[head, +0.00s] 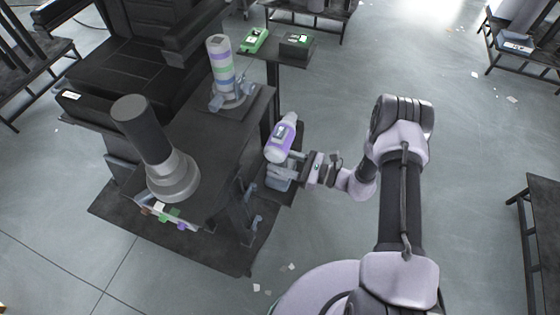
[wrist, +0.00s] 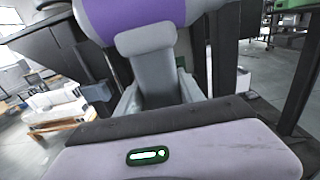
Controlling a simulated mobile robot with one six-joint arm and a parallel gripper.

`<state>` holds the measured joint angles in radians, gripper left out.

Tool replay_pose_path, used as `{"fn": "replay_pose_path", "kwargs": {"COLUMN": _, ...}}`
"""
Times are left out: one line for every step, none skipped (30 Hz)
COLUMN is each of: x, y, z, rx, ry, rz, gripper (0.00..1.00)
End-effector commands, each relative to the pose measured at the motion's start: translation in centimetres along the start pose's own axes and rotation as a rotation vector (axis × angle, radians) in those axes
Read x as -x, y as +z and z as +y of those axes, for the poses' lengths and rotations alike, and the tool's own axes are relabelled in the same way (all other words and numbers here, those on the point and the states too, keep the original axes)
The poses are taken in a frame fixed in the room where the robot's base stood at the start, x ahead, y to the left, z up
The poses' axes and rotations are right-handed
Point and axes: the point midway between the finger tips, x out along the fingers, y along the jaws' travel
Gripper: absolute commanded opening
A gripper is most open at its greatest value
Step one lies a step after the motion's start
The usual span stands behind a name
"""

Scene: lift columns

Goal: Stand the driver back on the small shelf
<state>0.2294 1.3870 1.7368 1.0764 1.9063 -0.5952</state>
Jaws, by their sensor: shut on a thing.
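The driver (head: 281,140) has a purple and white body and is held upright beside the dark bench in the head view. In the wrist view its purple body (wrist: 140,14) crosses the top, with a grey handle (wrist: 150,65) below it. My gripper (head: 290,172) comes in from the right and is shut on the driver below its body.
The dark bench (head: 205,150) carries a black-topped grey column (head: 145,135) and a striped column (head: 221,65). A back stand (head: 270,47) holds a green device (head: 255,40) and a dark box (head: 296,44). Clear floor lies to the right; a rack (head: 540,215) stands at the right edge.

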Motion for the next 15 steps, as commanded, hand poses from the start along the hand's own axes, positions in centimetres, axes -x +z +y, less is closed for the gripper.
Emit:
{"fn": "replay_pose_path", "kwargs": {"x": 0.0, "y": 0.04, "z": -0.04, "rx": 0.0, "ry": -0.001, "rz": -0.001, "gripper": 0.0}}
{"fn": "replay_pose_path", "kwargs": {"x": 0.0, "y": -0.06, "z": -0.04, "rx": 0.0, "ry": -0.001, "rz": -0.001, "gripper": 0.0}}
{"fn": "replay_pose_path", "kwargs": {"x": 0.0, "y": -0.21, "z": -0.04, "rx": 0.0, "ry": -0.001, "rz": -0.001, "gripper": 0.0}}
{"fn": "replay_pose_path", "kwargs": {"x": 0.0, "y": -0.31, "z": -0.03, "rx": 0.0, "ry": -0.001, "rz": -0.001, "gripper": 0.0}}
{"fn": "replay_pose_path", "kwargs": {"x": 0.0, "y": -0.26, "z": 0.02, "rx": 0.0, "ry": 0.0, "rz": 0.0, "gripper": 0.51}}
{"fn": "replay_pose_path", "kwargs": {"x": 0.0, "y": -0.23, "z": 0.02, "rx": 0.0, "ry": 0.0, "rz": 0.0, "gripper": 0.59}}
{"fn": "replay_pose_path", "kwargs": {"x": 0.0, "y": -0.22, "z": 0.02, "rx": 0.0, "ry": 0.0, "rz": 0.0, "gripper": 0.65}}
{"fn": "replay_pose_path", "kwargs": {"x": 0.0, "y": -0.21, "z": 0.02, "rx": 0.0, "ry": 0.0, "rz": 0.0, "gripper": 0.67}}
{"fn": "replay_pose_path", "kwargs": {"x": 0.0, "y": -0.21, "z": 0.02, "rx": 0.0, "ry": 0.0, "rz": 0.0, "gripper": 0.67}}
{"fn": "replay_pose_path", "kwargs": {"x": 0.0, "y": -0.21, "z": 0.02, "rx": 0.0, "ry": 0.0, "rz": 0.0, "gripper": 0.67}}
{"fn": "replay_pose_path", "kwargs": {"x": 0.0, "y": -0.21, "z": 0.02, "rx": 0.0, "ry": 0.0, "rz": 0.0, "gripper": 0.67}}
{"fn": "replay_pose_path", "kwargs": {"x": 0.0, "y": -0.21, "z": 0.02, "rx": 0.0, "ry": 0.0, "rz": 0.0, "gripper": 0.67}}
{"fn": "replay_pose_path", "kwargs": {"x": 0.0, "y": -0.22, "z": 0.03, "rx": 0.0, "ry": 0.0, "rz": 0.0, "gripper": 0.67}}
{"fn": "replay_pose_path", "kwargs": {"x": 0.0, "y": -0.22, "z": 0.03, "rx": 0.0, "ry": 0.0, "rz": 0.0, "gripper": 0.67}}
{"fn": "replay_pose_path", "kwargs": {"x": 0.0, "y": -0.21, "z": 0.03, "rx": 0.0, "ry": 0.0, "rz": 0.0, "gripper": 0.67}}
